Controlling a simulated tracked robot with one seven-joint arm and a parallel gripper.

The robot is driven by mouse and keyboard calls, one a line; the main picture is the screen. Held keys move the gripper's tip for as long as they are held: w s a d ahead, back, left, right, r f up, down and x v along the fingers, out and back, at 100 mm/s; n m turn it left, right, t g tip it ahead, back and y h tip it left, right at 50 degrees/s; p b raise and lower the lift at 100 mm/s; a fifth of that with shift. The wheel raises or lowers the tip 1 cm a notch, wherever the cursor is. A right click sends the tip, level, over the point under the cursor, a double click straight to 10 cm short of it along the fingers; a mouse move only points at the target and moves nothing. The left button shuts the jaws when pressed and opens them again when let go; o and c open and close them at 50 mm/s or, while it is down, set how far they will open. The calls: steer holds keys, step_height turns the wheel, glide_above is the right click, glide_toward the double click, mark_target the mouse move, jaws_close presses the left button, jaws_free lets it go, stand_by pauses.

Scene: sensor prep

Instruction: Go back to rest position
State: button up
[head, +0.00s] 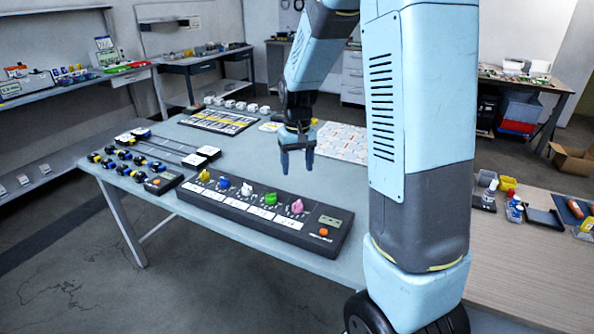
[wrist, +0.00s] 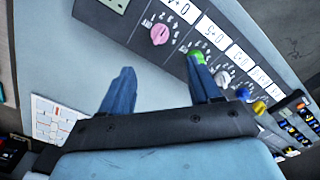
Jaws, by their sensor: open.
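My gripper (head: 297,160) hangs from my light-blue arm above the table, fingers pointing down. In the head view it is behind the dark control panel (head: 262,212) and close to the white tiled mat. The wrist view shows both blue fingers of my gripper (wrist: 162,88) apart with nothing between them. There the panel (wrist: 152,42) lies beyond the fingertips, with a pink knob (wrist: 159,34) and a green knob (wrist: 196,56) partly covered by the right finger. The fingers appear above the table surface; exact height cannot be told.
A wooden bench (head: 530,262) with bottles stands at right. Shelves line the left wall.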

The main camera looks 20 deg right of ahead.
steer(key=shift+r, duration=0.1)
stand_by(0.3)
steer(key=s+r+t, duration=0.2)
steer(key=s+r, duration=0.7)
steer(key=s, duration=0.3)
steer(key=s+r+t, duration=0.3)
steer(key=s+r, duration=0.5)
steer(key=s, duration=0.5)
steer(key=shift+r+t, duration=0.3)
steer(key=shift+r, duration=0.1)
steer(key=shift+c, duration=0.2)
stand_by(0.6)
